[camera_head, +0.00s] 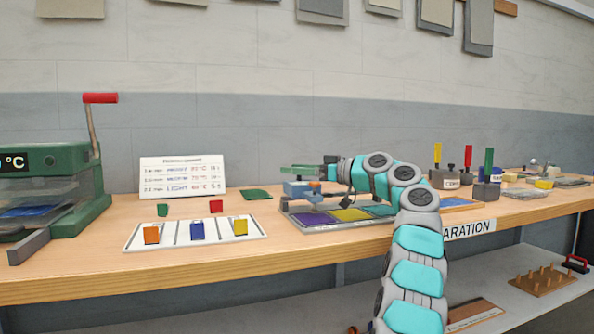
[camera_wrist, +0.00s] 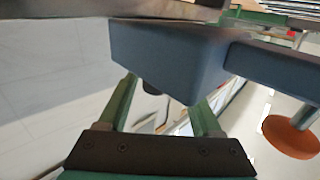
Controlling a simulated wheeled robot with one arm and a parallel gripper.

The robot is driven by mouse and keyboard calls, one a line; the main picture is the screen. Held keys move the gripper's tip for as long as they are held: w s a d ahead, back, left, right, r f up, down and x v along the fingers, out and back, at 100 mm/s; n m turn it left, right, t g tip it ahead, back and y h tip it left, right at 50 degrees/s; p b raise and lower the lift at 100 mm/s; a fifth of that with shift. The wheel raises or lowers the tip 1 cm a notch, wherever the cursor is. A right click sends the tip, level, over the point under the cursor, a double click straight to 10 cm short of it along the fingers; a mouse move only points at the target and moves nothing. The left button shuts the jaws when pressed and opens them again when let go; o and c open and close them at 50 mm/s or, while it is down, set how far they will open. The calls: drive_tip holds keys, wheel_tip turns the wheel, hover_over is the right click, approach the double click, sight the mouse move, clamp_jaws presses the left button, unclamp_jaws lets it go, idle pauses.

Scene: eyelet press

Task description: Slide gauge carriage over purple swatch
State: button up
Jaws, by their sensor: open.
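The gauge carriage (camera_head: 298,188) is a blue-grey block on the gauge at the middle of the bench, with an orange knob (camera_head: 314,185). In the head view it stands at the left end of the gauge, behind the purple swatch (camera_head: 312,221); its exact alignment is hard to tell. My gripper (camera_head: 308,171) is open at the carriage. In the wrist view the blue-grey block (camera_wrist: 165,62) lies between and beyond the green fingers (camera_wrist: 163,105); I cannot tell whether they touch it. The orange knob (camera_wrist: 291,134) shows at right.
A yellow swatch (camera_head: 350,214) and a teal swatch (camera_head: 380,210) lie right of the purple one. A white tray (camera_head: 180,241) with coloured tags lies to the left, near the green press (camera_head: 88,160). Blocks with coloured handles (camera_head: 486,190) stand right of my arm.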

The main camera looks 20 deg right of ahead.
drive_tip(key=v, duration=0.7)
drive_tip(key=shift+s+d+b, duration=0.25)
drive_tip(key=shift+d+b, duration=0.05)
drive_tip(key=shift+b, duration=0.1)
